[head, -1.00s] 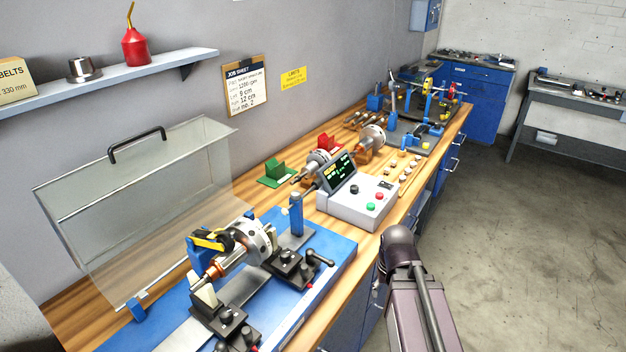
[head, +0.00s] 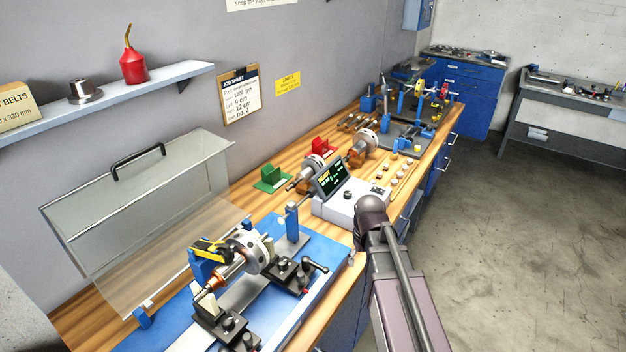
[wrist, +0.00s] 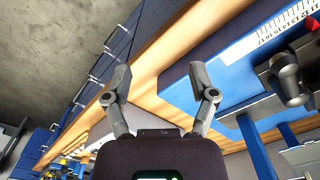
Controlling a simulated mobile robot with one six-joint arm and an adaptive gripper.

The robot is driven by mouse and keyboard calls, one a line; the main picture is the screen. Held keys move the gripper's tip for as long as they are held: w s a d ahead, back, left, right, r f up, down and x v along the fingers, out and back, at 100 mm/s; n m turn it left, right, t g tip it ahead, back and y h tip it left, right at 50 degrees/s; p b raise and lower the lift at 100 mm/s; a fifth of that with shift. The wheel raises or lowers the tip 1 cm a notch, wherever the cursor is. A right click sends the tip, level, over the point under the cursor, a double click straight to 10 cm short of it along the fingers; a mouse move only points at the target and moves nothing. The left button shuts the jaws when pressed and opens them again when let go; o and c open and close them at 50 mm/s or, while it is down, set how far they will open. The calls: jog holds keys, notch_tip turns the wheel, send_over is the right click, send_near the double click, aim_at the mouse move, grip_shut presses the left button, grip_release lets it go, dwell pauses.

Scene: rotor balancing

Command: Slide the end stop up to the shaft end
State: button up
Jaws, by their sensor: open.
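The blue post (head: 292,222) with a side knob, which looks like the end stop, stands upright on the blue balancing machine base (head: 322,262). It is apart from the rotor (head: 250,252), whose shaft lies on the pedestals and points towards it. The contact side of the post is too small to judge. In the wrist view my gripper (wrist: 160,80) is open and empty, above the bench's front edge and beside the machine base (wrist: 222,62). A blue upright, perhaps the same post (wrist: 256,150), shows at the lower right.
A black clamp lever (head: 318,265) sticks out at the machine's front right. The control box (head: 345,205) stands just beyond the machine. The clear guard (head: 145,215) is at the back left. More rotors and small parts lie farther along the bench. The floor at right is free.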

aim_at(311, 189)
jog(key=w+a+r+n+p, duration=0.4)
jog(key=w+a+r+p, duration=0.3)
jog(key=w+r+p, duration=0.3)
jog(key=w+a+r+n+p, duration=0.4)
jog(key=w+a+r+p, duration=0.3)
jog(key=w+r+p, duration=0.3)
jog(key=shift+w+r+n, duration=0.3)
jog(key=shift+w+r, duration=0.4)
jog(key=shift+w, duration=0.4)
jog(key=shift+a+f, duration=0.1)
jog(key=shift+f, duration=0.05)
notch_tip(311, 189, down, 14)
jog(key=b, duration=1.4)
jog(key=shift+r, duration=0.25)
grip_shut()
jog(key=shift+s, duration=0.1)
